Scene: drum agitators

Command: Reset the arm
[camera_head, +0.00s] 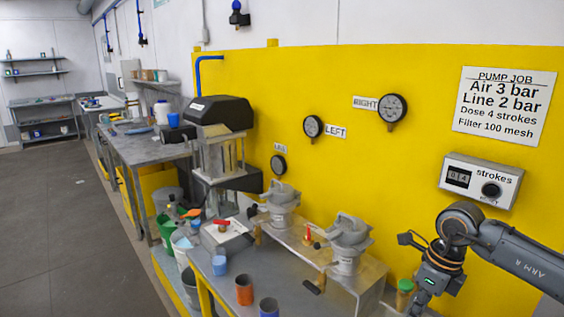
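My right arm (510,253) comes in from the right edge, bent at a dark round joint, with its wrist hanging down in front of the yellow panel. My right gripper (422,300) is at the bottom edge, mostly cut off or hidden. I cannot see its fingertips, nor whether it holds anything. It is to the right of the nearer grey pump (347,240) and below the strokes counter (481,182), apart from the counter. My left arm and gripper are out of view.
The bench (235,275) carries a second pump (281,203), an orange cup (244,290) and blue cups (220,265). A green-lidded jar (404,294) is close by my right wrist. Gauges (392,109) and a sign (504,104) are on the wall.

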